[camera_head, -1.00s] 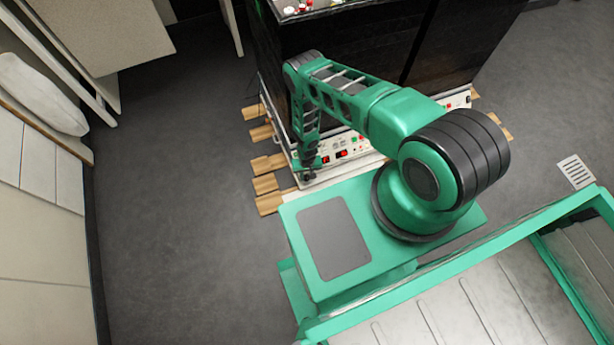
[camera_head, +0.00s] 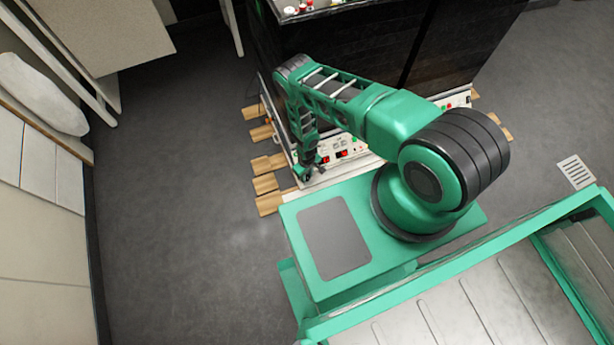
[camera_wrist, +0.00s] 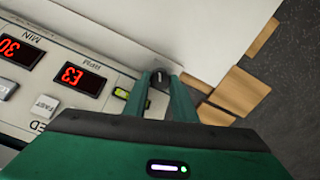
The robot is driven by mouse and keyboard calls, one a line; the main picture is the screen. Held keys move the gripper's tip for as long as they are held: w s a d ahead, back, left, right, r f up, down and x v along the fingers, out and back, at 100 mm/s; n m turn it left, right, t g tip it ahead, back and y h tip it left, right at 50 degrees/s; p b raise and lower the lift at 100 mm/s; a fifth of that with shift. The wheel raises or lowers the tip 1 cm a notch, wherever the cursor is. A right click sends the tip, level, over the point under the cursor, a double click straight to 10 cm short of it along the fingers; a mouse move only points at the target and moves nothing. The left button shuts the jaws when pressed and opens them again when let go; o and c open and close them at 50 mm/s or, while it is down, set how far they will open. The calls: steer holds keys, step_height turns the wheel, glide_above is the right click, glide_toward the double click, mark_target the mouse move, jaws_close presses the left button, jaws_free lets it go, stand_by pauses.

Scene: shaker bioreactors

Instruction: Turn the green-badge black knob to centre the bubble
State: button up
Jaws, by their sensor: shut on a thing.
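A black knob (camera_wrist: 160,77) with a pale mark on top sits at the panel's corner end in the wrist view. My gripper (camera_wrist: 160,90) is around it, with one green finger on each side, shut on it. My gripper also shows in the head view (camera_head: 303,174), low at the left end of the machine's front panel, where the knob is not discernible. A small yellow-green piece (camera_wrist: 121,93) in a dark frame lies just left of the fingers. I cannot tell if it is the bubble vial or a badge, and no bubble can be made out.
Wooden slats (camera_head: 267,184) stick out from under the black machine (camera_head: 350,55). Grey floor (camera_head: 180,200) is clear to the left.

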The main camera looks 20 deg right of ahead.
steer(key=shift+n, duration=0.5)
steer(key=o, duration=1)
steer(key=shift+o, duration=0.2)
steer(key=shift+d, duration=0.1)
step_height(320, 180, up, 11)
steer(key=shift+f, duration=0.15)
